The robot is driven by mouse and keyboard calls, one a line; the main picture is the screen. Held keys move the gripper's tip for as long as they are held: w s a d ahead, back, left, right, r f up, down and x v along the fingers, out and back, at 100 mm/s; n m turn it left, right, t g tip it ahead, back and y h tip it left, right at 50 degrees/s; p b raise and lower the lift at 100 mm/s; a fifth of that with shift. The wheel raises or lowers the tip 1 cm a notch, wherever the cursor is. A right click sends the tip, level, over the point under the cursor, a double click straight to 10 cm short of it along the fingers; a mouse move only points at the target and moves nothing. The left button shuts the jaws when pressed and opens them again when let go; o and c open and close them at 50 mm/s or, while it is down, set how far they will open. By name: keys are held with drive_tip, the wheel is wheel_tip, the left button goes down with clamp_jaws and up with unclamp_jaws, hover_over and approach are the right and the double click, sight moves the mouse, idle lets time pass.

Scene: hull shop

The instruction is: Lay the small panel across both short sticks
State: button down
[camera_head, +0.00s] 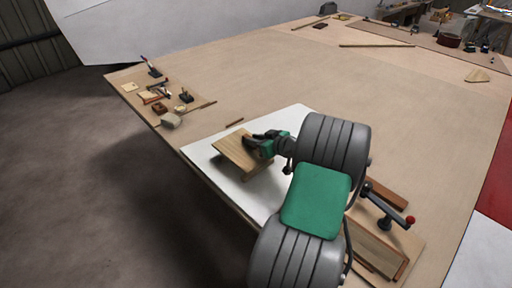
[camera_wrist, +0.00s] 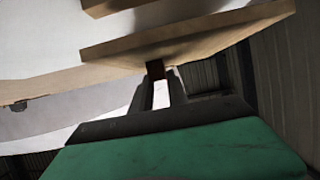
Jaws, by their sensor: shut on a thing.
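The small panel (camera_head: 236,153) is a flat, light-brown wooden piece over the white sheet on the table. My gripper (camera_head: 262,143) is at its right side, shut on it. In the wrist view the panel (camera_wrist: 200,42) spans the upper part of the picture, with my two fingers (camera_wrist: 158,88) just below it and a small dark-brown piece (camera_wrist: 155,69) between their tips. Another wooden piece (camera_wrist: 112,6) shows at the top edge there; I cannot tell what it is. A thin, short stick (camera_head: 235,122) lies beyond the panel. A second short stick cannot be made out.
The white sheet (camera_head: 207,156) lies along the table's near left edge. Several small tools and blocks (camera_head: 160,92) lie at the far left corner. A clamp with a red knob (camera_head: 390,215) and wooden pieces (camera_head: 376,250) are right of my arm. The middle of the table (camera_head: 300,75) is clear.

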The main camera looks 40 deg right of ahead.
drive_tip(key=f, duration=0.3)
drive_tip(key=shift+d+f, duration=0.3)
drive_tip(key=shift+d, duration=0.05)
drive_tip(key=shift+f, duration=0.1)
drive_tip(key=shift+f, duration=0.25)
drive_tip(key=c, duration=1.3)
unclamp_jaws()
drive_tip(key=shift+r, duration=0.1)
